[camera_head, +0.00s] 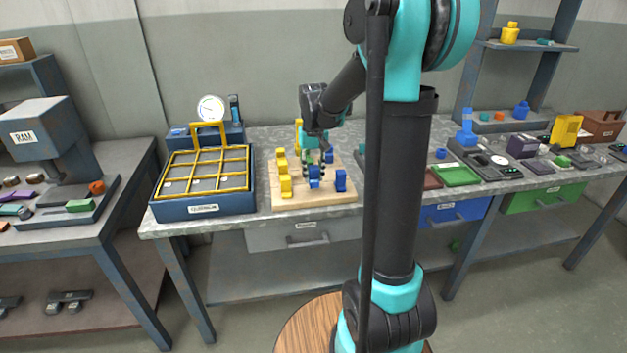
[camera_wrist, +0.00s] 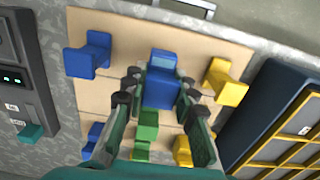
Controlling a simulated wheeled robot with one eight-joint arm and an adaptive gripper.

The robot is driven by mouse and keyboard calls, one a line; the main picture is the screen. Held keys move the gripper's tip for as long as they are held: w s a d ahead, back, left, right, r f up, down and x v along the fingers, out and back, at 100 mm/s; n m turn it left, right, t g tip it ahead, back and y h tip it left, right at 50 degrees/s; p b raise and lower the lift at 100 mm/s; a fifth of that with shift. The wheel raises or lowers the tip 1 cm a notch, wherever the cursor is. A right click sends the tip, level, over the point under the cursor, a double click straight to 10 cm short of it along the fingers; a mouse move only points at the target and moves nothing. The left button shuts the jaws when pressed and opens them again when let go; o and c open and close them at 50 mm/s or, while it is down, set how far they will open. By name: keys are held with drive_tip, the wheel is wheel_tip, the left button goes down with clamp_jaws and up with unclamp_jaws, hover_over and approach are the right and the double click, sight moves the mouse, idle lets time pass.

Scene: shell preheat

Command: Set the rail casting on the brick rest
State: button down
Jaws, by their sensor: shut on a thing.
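My gripper (camera_head: 314,172) is over the wooden board (camera_head: 310,202), pointing down. In the wrist view its two fingers (camera_wrist: 160,93) are shut on a blue casting (camera_wrist: 163,70), one finger on each side. The blue casting (camera_head: 315,182) also shows under the gripper in the head view. It is at the board, and I cannot tell whether it still touches it. I cannot tell from shape alone that it is the rail casting. No brick rest can be made out for sure in either view.
Blue castings (camera_wrist: 88,54), yellow castings (camera_wrist: 226,82) and a green one (camera_wrist: 147,124) stand close around the fingers on the board. A blue box with a yellow grid (camera_head: 204,208) stands left of the board. A green tray (camera_head: 456,176) lies to the right.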

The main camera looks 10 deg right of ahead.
sight(314, 167)
drive_tip(key=shift+f, duration=1.3)
drive_tip(key=shift+f, duration=0.1)
drive_tip(key=c, duration=1.2)
unclamp_jaws()
wheel_tip(314, 167, up, 12)
drive_tip(key=shift+f, duration=0.1)
drive_tip(key=s+d+f+t, duration=0.2)
drive_tip(key=s+f, duration=0.6)
drive_tip(key=s, duration=0.3)
drive_tip(key=s+d+f+t, duration=0.2)
drive_tip(key=s+f, duration=0.6)
drive_tip(key=s, duration=0.3)
drive_tip(key=shift+f, duration=0.25)
drive_tip(key=shift+w, duration=0.1)
